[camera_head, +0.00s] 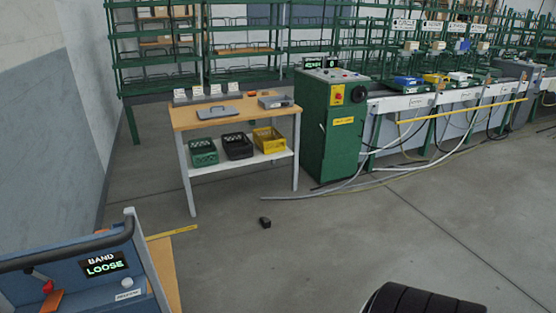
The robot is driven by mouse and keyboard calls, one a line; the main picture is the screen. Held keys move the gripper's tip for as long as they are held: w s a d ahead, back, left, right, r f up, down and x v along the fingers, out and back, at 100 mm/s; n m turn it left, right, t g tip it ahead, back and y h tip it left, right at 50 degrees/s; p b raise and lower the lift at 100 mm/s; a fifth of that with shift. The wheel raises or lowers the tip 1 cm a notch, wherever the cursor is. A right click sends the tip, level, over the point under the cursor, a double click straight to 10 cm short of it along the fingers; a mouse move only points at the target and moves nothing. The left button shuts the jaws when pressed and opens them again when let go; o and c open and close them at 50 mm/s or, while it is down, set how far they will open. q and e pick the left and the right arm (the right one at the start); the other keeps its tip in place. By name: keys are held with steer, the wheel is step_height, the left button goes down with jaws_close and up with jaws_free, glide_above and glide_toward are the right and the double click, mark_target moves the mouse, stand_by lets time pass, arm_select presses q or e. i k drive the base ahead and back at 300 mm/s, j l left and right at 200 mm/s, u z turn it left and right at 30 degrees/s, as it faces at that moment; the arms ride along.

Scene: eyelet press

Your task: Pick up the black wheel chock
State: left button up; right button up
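A small black block (265,222), which looks like the wheel chock, lies on the grey concrete floor in front of the wooden-topped table. It stands apart from the table legs and the hoses, with bare floor around it. Its exact shape is too small to make out. Neither my left nor my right gripper shows in the head view.
A table (188,119) holds green, black and yellow crates on its lower shelf. Right of it stands a green control cabinet (313,135), with hoses (300,197) on the floor. A blue unit (60,285) reading "BAND LOOSE" fills the lower left.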

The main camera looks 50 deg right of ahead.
mark_target(266, 221)
steer(key=z, duration=1.6)
steer(key=i+l, duration=0.25)
steer(key=i, duration=0.2)
steer(key=i+l, duration=0.2)
steer(key=i, duration=0.3)
steer(key=i+l, duration=0.25)
steer(key=i, duration=0.2)
steer(key=i+l, duration=0.2)
steer(key=i, duration=0.25)
